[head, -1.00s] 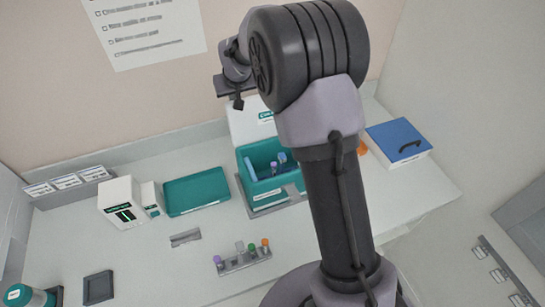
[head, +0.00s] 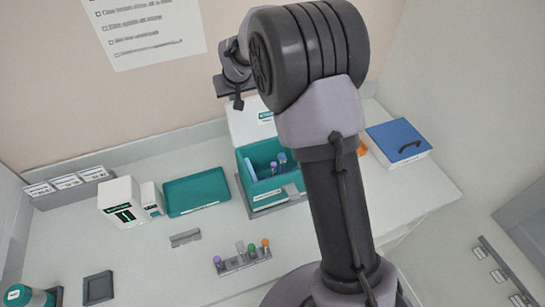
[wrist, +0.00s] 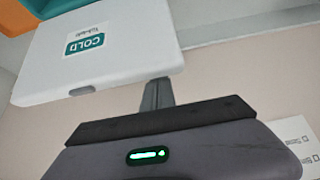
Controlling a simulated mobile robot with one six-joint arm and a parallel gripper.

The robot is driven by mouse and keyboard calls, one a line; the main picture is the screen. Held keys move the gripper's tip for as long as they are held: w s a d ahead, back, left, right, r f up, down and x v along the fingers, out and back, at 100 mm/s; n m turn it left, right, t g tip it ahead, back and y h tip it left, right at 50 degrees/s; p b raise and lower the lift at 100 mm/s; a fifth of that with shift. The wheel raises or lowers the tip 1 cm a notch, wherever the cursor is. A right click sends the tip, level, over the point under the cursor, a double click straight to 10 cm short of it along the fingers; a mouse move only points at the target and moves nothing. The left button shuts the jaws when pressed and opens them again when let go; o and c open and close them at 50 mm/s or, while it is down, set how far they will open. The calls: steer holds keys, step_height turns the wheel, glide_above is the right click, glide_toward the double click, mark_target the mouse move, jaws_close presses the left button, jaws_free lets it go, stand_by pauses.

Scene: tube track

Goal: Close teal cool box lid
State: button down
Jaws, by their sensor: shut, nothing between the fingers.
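The teal cool box (head: 270,178) stands open on the bench, with several tubes inside. Its white lid (head: 246,122) stands raised at the back of the box, partly hidden by my arm. In the wrist view the lid (wrist: 105,50) fills the upper left, with a teal "COLD" label, and a bit of the teal box (wrist: 62,5) shows above it. My gripper (head: 238,102) is above the lid in the head view. In the wrist view its shut fingers (wrist: 160,85) hold nothing and reach to the lid's edge; I cannot tell whether they touch it.
A blue-lidded white box (head: 397,143) stands to the right of the cool box. A teal tray (head: 196,192) and a white device (head: 122,202) lie to the left. A tube rack (head: 243,260) is in front. The wall is close behind the lid.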

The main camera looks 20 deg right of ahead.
mark_target(239, 112)
steer(key=shift+s+f, duration=0.55)
steer(key=shift+f, duration=0.35)
steer(key=s, duration=0.1)
steer(key=s+r+b, duration=0.1)
steer(key=s, duration=0.1)
steer(key=s+b, duration=0.1)
steer(key=s, duration=0.1)
steer(key=shift+r, duration=0.35)
steer(key=shift+w, duration=0.1)
steer(key=shift+s+f+b, duration=0.1)
steer(key=shift+s+b, duration=0.3)
steer(key=shift+s, duration=0.05)
steer(key=s+b, duration=0.1)
steer(key=s, duration=0.2)
steer(key=shift+b, duration=0.35)
steer(key=shift+s, duration=0.1)
